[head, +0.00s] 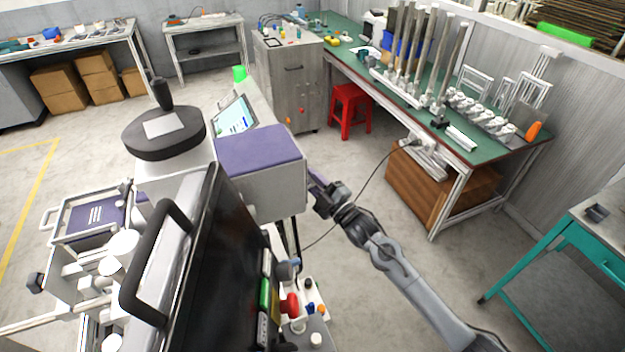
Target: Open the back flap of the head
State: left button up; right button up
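A machine fills the left and centre. Its head looks to be the pale box with a purple top (258,150), beside a round black lid with a knob (160,135). I cannot tell for sure which panel is the back flap. My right gripper (322,190) is at the right end of the purple-topped box, close to a narrow dark purple piece there. Its fingertips are small and dark, so I cannot tell whether they touch that piece or are open or shut. My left gripper is not in view.
A large black panel with a handle (155,255) stands in front. A red button (291,305) and a tilted screen (235,116) are on the machine. A thin black cable runs behind my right arm. A red stool (350,100) and a green workbench (465,150) stand beyond open floor.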

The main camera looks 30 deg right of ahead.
jog(key=c, duration=0.3)
grip_shut()
jog(key=shift+d, duration=0.1)
jog(key=s+d+r+n+g+p, duration=0.2)
jog(key=d+r+n+g+p, duration=0.2)
jog(key=d+r+n+p, duration=0.4)
jog(key=shift+d+r+n, duration=0.45)
jog(key=shift+r+n, duration=0.05)
jog(key=shift+n, duration=0.8)
jog(key=shift+p, duration=0.3)
